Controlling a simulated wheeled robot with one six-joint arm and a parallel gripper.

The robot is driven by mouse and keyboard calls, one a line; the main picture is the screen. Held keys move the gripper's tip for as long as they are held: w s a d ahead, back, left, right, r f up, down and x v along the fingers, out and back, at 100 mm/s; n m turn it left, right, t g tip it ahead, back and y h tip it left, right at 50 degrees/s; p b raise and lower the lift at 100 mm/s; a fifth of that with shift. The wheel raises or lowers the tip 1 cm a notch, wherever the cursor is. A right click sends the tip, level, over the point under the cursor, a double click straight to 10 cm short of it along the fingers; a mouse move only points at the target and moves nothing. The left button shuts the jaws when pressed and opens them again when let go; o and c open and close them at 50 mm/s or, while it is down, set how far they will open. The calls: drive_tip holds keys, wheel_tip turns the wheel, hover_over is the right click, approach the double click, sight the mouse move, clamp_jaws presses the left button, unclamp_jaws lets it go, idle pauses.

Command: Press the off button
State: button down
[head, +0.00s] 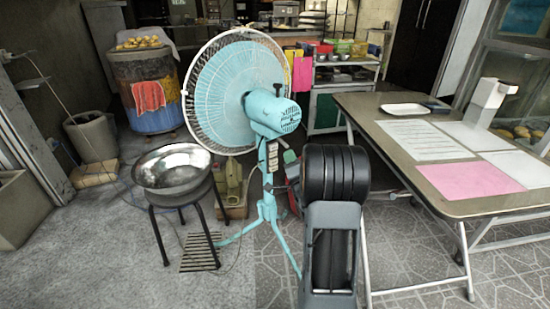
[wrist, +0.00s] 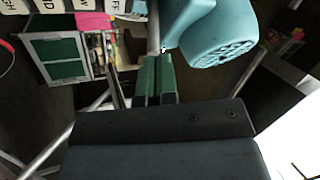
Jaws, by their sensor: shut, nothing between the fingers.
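A light-blue pedestal fan (head: 272,115) stands with its round cage turned away. Its control box (head: 272,155) with a row of pale buttons is on the column below the motor. In the wrist view the buttons are cut by the top edge. The off button (wrist: 115,5), with part of its lettering showing, is the rightmost of the row, beside the fan's column. My gripper (wrist: 157,55) is shut and empty, its green fingers together. It points toward the column, below and right of the off button in the picture. In the head view my gripper (head: 290,157) is just right of the control box, partly hidden by my arm.
A metal bowl on a black stand (head: 172,168) is left of the fan. A folding table (head: 385,125) with papers and a tray is at the right. A barrel oven (head: 148,90) stands behind. A shelf cart (head: 345,75) is beyond.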

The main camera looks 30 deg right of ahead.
sight(274, 147)
drive_tip(key=shift+s+d+f+m+t+b, duration=0.25)
drive_tip(key=shift+s+d+f+m+t, duration=0.2)
drive_tip(key=shift+s+f+t, duration=0.15)
drive_tip(key=shift+s+d+f+m+t+b, duration=0.25)
drive_tip(key=shift+s+d+f+m+t, duration=0.2)
drive_tip(key=shift+s, duration=0.2)
drive_tip(key=shift+w, duration=0.1)
drive_tip(key=w, duration=0.8)
drive_tip(key=shift+w+a, duration=0.3)
drive_tip(key=shift+w+b, duration=0.1)
drive_tip(key=shift+b, duration=0.25)
idle(1.1)
drive_tip(key=shift+w+b, duration=0.35)
